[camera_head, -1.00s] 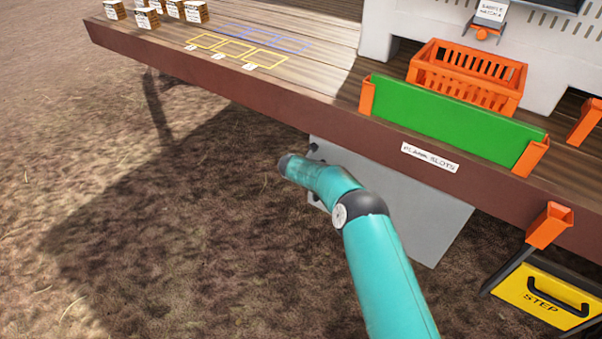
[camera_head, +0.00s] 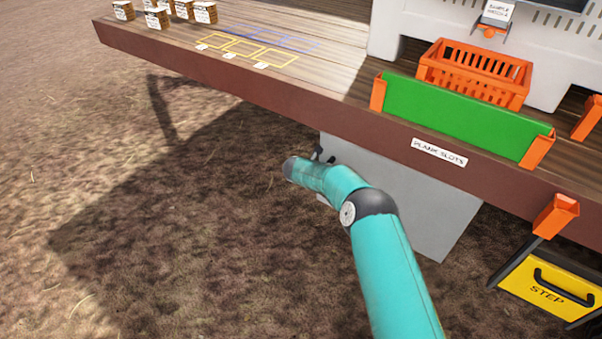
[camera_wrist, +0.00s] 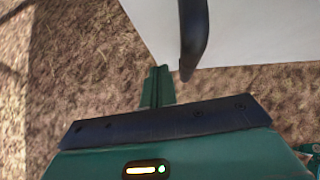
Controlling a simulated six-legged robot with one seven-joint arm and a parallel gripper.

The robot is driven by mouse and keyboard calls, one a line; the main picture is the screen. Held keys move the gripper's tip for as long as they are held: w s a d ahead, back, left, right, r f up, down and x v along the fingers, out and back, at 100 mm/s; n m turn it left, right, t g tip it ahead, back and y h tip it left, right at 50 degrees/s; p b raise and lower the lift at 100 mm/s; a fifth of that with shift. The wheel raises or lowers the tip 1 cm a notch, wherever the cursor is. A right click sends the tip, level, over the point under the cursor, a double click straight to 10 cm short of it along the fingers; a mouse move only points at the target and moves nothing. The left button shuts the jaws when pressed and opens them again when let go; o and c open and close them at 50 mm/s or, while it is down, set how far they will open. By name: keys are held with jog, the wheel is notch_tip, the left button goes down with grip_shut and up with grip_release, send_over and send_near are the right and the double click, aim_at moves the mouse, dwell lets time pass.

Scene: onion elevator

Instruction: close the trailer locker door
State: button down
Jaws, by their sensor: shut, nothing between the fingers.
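The locker door (camera_head: 420,205) is a plain grey panel under the trailer's edge, partly hidden behind my arm in the head view. In the wrist view the pale door panel (camera_wrist: 250,30) fills the upper right, with a black bar handle (camera_wrist: 193,35) in front of it. My gripper (camera_wrist: 158,75) is shut and empty, its green fingers just below and left of the handle's lower end. They look apart from it, but the depth gap is unclear. In the head view my gripper is largely hidden by my own arm. The door's hinge and latch are not clear.
The trailer deck (camera_head: 330,70) overhangs the door. On it are a green plank (camera_head: 460,115) in orange slots and an orange crate (camera_head: 475,75). A yellow step (camera_head: 548,288) stands at the lower right. Open dirt ground (camera_head: 180,260) lies left and below.

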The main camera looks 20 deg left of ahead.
jog(key=a+v, duration=0.1)
jog(key=v, duration=0.9)
jog(key=w+d+r+n+t+y, duration=0.15)
jog(key=r+n, duration=0.35)
jog(key=r, duration=0.5)
jog(key=w+d+r+n+t+y, duration=0.1)
jog(key=w+r+n+t+y, duration=0.2)
jog(key=r, duration=0.7)
jog(key=s+d+r+n+g+y, duration=0.1)
jog(key=s+d+r+n, duration=0.3)
jog(key=r+n, duration=0.25)
jog(key=s+d+r+n+g+y, duration=0.1)
jog(key=s+d+r+n+y, duration=0.1)
jog(key=s+d+r+n, duration=0.35)
jog(key=s+d+r+n+g+h, duration=0.15)
jog(key=s+d+r+n, duration=0.45)
jog(key=s+d+n, duration=0.6)
jog(key=s+d+f+n+g+h, duration=0.2)
jog(key=s+d+f+n, duration=0.1)
jog(key=s+d, duration=0.5)
jog(key=s+d+f+n+g+h, duration=0.2)
jog(key=s+d, duration=0.6)
jog(key=s, duration=0.7)
jog(key=shift+s+f+n, duration=0.2)
jog(key=shift+f+n, duration=0.3)
jog(key=shift+f, duration=0.1)
